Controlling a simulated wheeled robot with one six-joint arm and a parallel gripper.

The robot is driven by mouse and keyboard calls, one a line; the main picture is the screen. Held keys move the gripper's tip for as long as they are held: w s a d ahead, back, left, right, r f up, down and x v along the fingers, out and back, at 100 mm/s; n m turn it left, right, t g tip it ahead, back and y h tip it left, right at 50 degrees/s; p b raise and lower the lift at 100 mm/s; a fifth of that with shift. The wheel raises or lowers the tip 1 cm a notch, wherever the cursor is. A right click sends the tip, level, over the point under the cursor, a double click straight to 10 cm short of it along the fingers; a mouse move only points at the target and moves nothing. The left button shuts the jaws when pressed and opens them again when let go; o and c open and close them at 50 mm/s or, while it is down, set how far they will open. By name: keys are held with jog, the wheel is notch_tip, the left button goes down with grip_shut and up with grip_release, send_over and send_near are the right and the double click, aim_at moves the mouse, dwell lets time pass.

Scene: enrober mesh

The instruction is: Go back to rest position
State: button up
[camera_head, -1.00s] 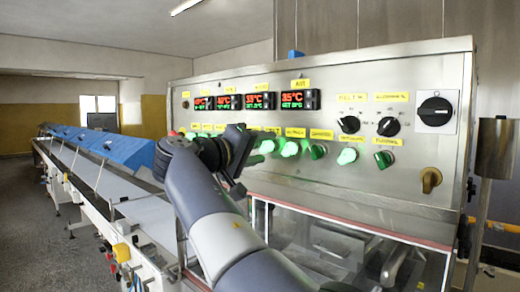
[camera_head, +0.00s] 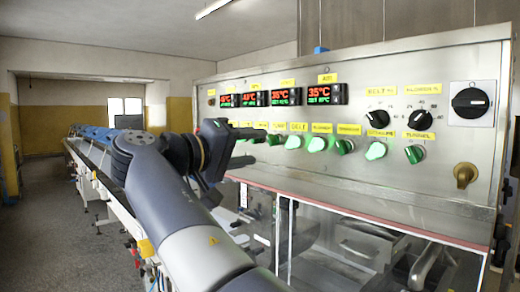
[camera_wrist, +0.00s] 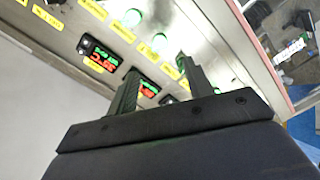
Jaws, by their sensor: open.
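My gripper (camera_head: 256,146) is in front of the left part of the steel control panel (camera_head: 405,72) in the head view. Its two dark fingers point toward the panel and stand apart with nothing between them. They also show apart in the wrist view (camera_wrist: 157,68), with the panel's displays and green lamps behind. The gap between fingertips and panel is hard to judge. My arm hides part of the conveyor line and the lower left of the panel.
The panel carries temperature displays (camera_head: 286,97), a row of green-lit knobs (camera_head: 317,144), black rotary switches (camera_head: 472,101) and a yellow-brown knob (camera_head: 465,175). A clear-windowed enclosure (camera_head: 350,245) lies below. A long conveyor (camera_head: 92,155) runs back at left, with open floor (camera_head: 45,220) beside it.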

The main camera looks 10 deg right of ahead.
aim_at(289, 143)
dwell(0.3)
jog(key=p+x, duration=0.2)
jog(key=x, duration=0.8)
jog(key=shift+w+d+r, duration=0.1)
jog(key=shift+w+d, duration=0.1)
jog(key=shift+d, duration=0.15)
